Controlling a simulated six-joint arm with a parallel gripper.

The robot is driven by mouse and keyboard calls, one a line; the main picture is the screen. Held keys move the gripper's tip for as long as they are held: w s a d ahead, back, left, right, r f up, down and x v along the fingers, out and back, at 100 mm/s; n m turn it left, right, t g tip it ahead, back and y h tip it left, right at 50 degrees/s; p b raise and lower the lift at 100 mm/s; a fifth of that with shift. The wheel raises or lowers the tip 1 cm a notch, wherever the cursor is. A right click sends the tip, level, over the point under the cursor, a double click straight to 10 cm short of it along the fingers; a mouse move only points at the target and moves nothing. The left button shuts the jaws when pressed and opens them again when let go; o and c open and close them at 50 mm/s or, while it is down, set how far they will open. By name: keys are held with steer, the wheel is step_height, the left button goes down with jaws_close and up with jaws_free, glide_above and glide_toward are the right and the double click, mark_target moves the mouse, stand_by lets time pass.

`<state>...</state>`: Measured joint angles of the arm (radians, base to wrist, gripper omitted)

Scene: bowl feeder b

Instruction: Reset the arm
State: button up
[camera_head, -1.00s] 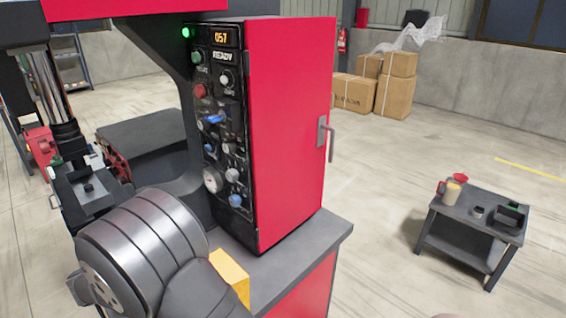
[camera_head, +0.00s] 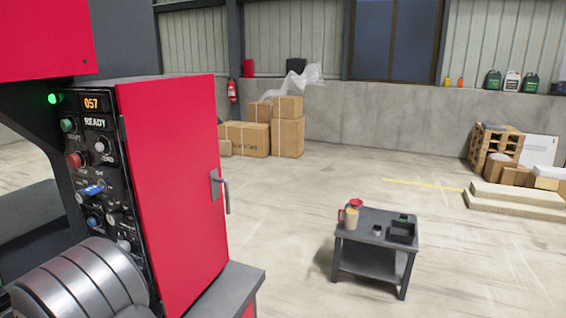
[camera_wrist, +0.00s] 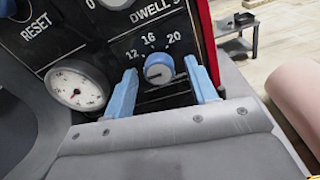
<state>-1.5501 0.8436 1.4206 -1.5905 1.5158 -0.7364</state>
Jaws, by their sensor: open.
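My gripper (camera_wrist: 165,92) shows in the wrist view with its two blue fingers apart. It is open and empty, facing the black control panel (camera_wrist: 100,48). In the head view my silver arm link (camera_head: 85,285) is at the lower left, in front of the red machine cabinet (camera_head: 175,180). The cabinet's panel has a lit green lamp (camera_head: 53,98), a display reading 057 (camera_head: 91,103) and a READY sign (camera_head: 95,123). My gripper is hidden in the head view.
A white gauge (camera_wrist: 76,88) is left of the fingers. A door handle (camera_head: 222,190) sticks out from the cabinet side. A small dark table (camera_head: 375,245) with a jug (camera_head: 351,217) and a black bin (camera_head: 402,231) stands at the right. Open floor surrounds it; cardboard boxes (camera_head: 265,135) stand behind.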

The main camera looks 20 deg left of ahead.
stand_by(0.4)
steer(key=s+m, duration=0.6)
steer(key=s, duration=0.8)
steer(key=shift+s+d, duration=0.25)
stand_by(2.0)
